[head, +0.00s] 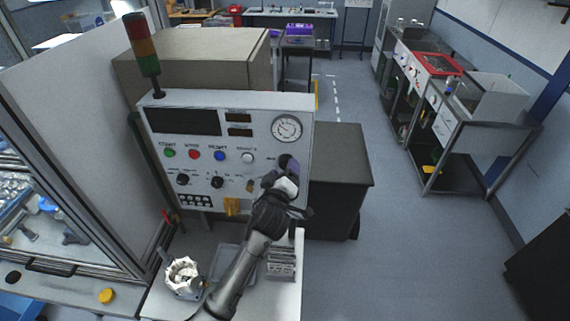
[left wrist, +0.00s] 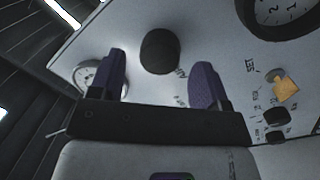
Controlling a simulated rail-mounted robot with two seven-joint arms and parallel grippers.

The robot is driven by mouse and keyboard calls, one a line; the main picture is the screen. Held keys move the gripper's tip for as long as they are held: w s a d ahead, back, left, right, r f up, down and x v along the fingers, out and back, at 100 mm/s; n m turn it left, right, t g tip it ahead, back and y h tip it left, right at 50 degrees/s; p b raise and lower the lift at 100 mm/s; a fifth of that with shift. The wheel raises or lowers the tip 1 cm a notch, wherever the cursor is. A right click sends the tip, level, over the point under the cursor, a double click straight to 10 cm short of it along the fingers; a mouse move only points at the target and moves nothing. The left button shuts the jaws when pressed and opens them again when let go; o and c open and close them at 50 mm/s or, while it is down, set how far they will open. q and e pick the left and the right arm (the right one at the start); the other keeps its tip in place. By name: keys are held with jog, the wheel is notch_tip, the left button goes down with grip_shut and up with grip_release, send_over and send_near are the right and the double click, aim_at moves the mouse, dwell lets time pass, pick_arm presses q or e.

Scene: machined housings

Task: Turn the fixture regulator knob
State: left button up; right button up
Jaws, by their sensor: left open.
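The control panel (head: 225,178) is a light grey box with lights, buttons, knobs and a dial gauge (head: 286,128). In the left wrist view a round black knob (left wrist: 160,51) stands out from the panel face. I see gaps between fingers and knob; contact does not show. My right gripper is not in view.
Two smaller black knobs (head: 217,182) and a yellow part (head: 232,206) are on the panel's lower part. A silver machined housing (head: 184,275) and a grey slotted block (head: 281,262) are on the white bench below. Open floor lies to the right.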

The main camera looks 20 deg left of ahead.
pick_arm(q)
jog(key=shift+w+a, duration=0.15)
jog(key=shift+w, duration=0.75)
jog(key=shift+c, duration=0.3)
jog(key=c, duration=0.9)
jog(key=shift+o, duration=0.2)
